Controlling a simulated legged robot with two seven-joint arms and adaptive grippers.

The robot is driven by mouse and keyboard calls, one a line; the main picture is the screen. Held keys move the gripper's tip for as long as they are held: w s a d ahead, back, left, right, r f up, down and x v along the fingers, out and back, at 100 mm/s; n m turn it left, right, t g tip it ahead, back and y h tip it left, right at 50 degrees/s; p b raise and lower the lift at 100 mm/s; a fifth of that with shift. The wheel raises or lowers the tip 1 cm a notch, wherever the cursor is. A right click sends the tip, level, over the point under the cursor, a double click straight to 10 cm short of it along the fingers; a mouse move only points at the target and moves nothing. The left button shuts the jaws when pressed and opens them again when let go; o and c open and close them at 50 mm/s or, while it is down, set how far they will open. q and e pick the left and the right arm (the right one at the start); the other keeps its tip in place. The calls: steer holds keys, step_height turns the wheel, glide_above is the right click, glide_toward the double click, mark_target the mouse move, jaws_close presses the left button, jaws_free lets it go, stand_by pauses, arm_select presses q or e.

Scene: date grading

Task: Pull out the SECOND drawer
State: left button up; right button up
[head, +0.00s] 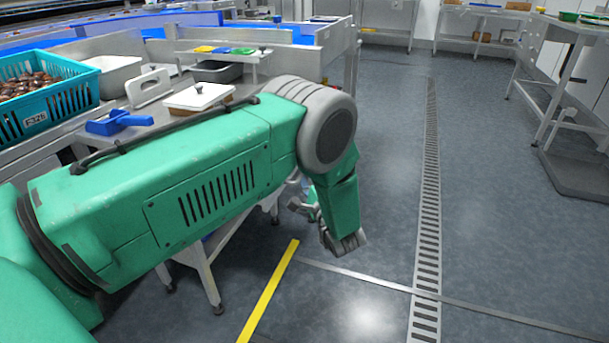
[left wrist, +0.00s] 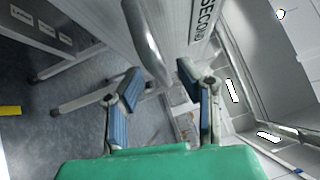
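The front marked SECOND (left wrist: 196,22) shows in the left wrist view as a pale grey panel running up past the fingers. A curved grey handle (left wrist: 146,42) stands out from this drawer front. My left gripper (left wrist: 160,76) is open, with its blue-padded fingers on either side of the handle's near end. I cannot tell whether a finger touches the handle. In the head view my left gripper (head: 304,203) is low beside the bench, mostly hidden behind my green arm. The drawer front is hidden there. My right gripper is not in view.
On the bench are a teal crate (head: 58,106) of dates, a blue scoop (head: 118,122), a white-lidded box (head: 199,97) and a grey tray (head: 216,71). The floor (head: 385,180) to the right is clear, with a drain grate (head: 430,200) and yellow stripe (head: 268,293).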

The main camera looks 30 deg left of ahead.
arm_select(q)
steer(key=shift+r, duration=0.1)
steer(key=v, duration=1.2)
